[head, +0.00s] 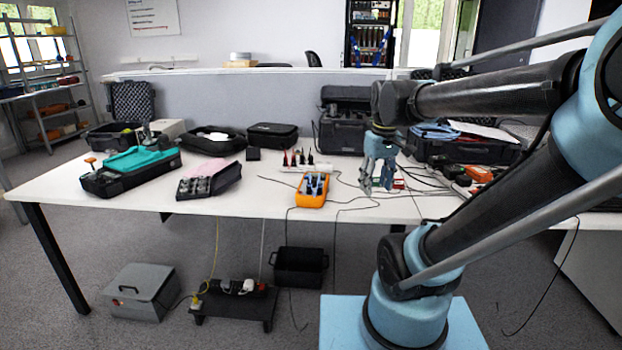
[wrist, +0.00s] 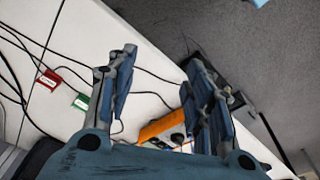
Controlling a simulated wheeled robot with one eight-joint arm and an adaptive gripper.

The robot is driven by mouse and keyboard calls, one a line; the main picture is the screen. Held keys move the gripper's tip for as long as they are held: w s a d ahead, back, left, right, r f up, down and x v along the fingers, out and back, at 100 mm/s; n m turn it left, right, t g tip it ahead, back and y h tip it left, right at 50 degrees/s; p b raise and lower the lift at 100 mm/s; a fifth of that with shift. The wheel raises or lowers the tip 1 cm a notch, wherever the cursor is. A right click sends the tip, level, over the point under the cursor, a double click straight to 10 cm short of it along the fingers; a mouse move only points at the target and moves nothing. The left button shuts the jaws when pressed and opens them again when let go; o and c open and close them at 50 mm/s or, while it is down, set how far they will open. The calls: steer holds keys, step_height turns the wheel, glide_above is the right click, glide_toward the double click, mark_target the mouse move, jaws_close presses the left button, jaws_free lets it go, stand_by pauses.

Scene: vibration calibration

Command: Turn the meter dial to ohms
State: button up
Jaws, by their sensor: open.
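The orange meter (head: 312,199) lies on the white table, near its front edge, with blue and dark parts on its upper face. My gripper (head: 377,188) hangs open and empty above the table, to the right of the meter and apart from it. In the wrist view the meter (wrist: 155,130) shows partly between and behind the two fingers (wrist: 160,62). A dark round part shows on its face there, but I cannot tell whether it is the dial. The dial's setting is too small to read.
Black cables run over the table (head: 250,200) around the meter. A red tag (wrist: 49,79) and a green tag (wrist: 81,102) lie among them. A teal-topped case (head: 140,160) and a dark case with a pink cover (head: 210,178) stand at left. Dark cases stand at the back.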

steer(key=w+a+r+n+g, duration=0.1)
steer(key=w+a+r+n, duration=0.4)
steer(key=w+a, duration=0.4)
steer(key=w+a+r+n, duration=0.4)
steer(key=w+a+r, duration=0.2)
steer(key=w+a, duration=0.3)
steer(key=f, duration=0.6)
steer(key=s+a+f, duration=0.1)
steer(key=f, duration=1)
steer(key=shift+s+a+f, duration=0.2)
steer(key=shift+s+f, duration=0.1)
steer(key=c, duration=1)
